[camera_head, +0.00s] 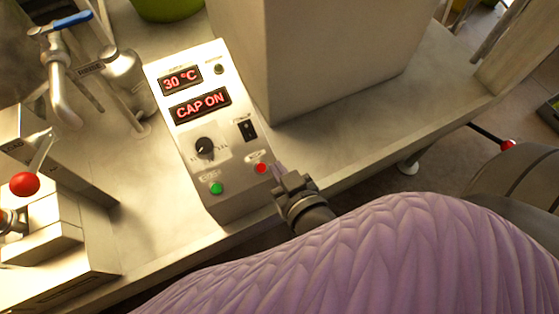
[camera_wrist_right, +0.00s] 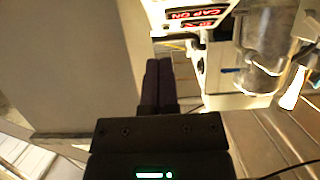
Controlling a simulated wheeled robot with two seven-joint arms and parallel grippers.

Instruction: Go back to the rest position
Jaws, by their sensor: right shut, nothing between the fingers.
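My right gripper (camera_head: 278,170) is shut and empty in the head view, at the lower right corner of a white control box (camera_head: 240,198), close to its red button (camera_head: 261,168). I cannot tell whether it touches the box. My right arm, in a purple quilted sleeve, fills the lower right. In the right wrist view the two dark fingers (camera_wrist_right: 157,85) lie side by side, with the control box (camera_wrist_right: 222,75) beyond them to the right. My left gripper is not in view.
The box displays read "30 °C" and "CAP ON". It also has a green button (camera_head: 216,188), a knob (camera_head: 205,147) and a switch (camera_head: 246,129). A large beige block (camera_head: 325,55) stands right of it. A blue-handled valve (camera_head: 68,22) and red-ball lever (camera_head: 24,184) are left.

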